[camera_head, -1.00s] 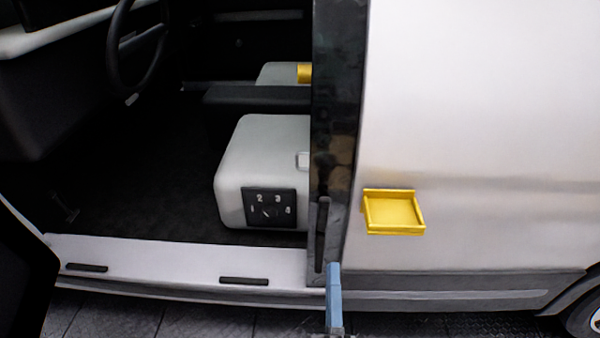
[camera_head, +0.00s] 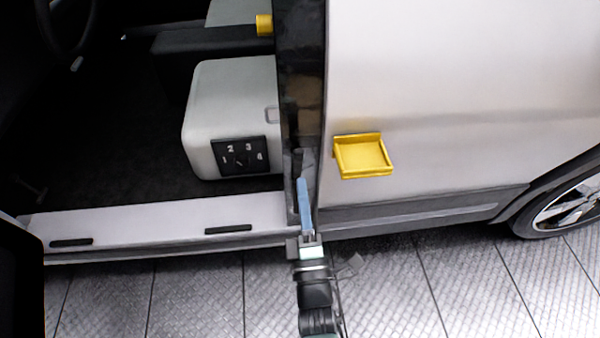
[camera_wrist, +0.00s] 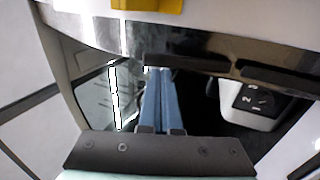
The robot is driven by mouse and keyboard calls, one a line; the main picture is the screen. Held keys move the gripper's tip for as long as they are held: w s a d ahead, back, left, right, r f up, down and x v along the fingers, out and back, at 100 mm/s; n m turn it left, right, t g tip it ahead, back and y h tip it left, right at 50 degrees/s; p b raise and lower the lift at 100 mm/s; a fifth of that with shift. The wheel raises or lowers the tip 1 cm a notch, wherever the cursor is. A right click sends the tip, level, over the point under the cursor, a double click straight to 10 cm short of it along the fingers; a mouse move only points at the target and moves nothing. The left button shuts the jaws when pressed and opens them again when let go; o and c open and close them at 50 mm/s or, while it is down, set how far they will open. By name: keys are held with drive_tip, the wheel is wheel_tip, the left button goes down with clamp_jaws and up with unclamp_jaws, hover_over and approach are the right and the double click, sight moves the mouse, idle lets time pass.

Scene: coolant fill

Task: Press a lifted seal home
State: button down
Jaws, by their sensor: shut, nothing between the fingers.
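My gripper (camera_head: 302,183) has long blue fingers pressed together with nothing between them. In the head view its fingertips are at the lower part of the dark door pillar, just below a short dark strip (camera_head: 298,163) that may be the seal. In the wrist view the fingers (camera_wrist: 158,72) point towards the pillar edge, where a dark strip (camera_wrist: 190,63) lies by the tips. A second dark strip (camera_wrist: 278,79) lies to its right. I cannot tell which strip is lifted, or whether the fingertips touch one.
A yellow tray (camera_head: 362,155) is fixed on the white van side right of the pillar. A grey seat base with a numbered dial (camera_head: 240,157) is left of it. Two dark strips, one at the left (camera_head: 71,242) and one nearer (camera_head: 228,229), lie on the white sill. Floor in front is clear.

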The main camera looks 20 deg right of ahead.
sight(299, 157)
drive_tip(key=shift+x, duration=1.85)
drive_tip(key=w+r+g+p, duration=0.1)
drive_tip(key=r+p, duration=0.1)
drive_tip(key=p, duration=0.2)
drive_tip(key=shift+w+d, duration=0.15)
drive_tip(key=shift+w, duration=0.05)
drive_tip(key=shift+w+d+r+g+y+p, duration=0.2)
drive_tip(key=shift+w+g+p, duration=0.25)
drive_tip(key=shift+p, duration=0.2)
drive_tip(key=shift+w+d+r+g+y+p, duration=0.1)
drive_tip(key=shift+w+g+y+p, duration=0.1)
drive_tip(key=shift+w+g+p, duration=0.35)
drive_tip(key=shift+w+d+f+b, duration=0.1)
drive_tip(key=shift+w+f+b, duration=0.15)
drive_tip(key=shift+b, duration=0.2)
drive_tip(key=shift+w+r, duration=0.1)
drive_tip(key=shift+r, duration=0.15)
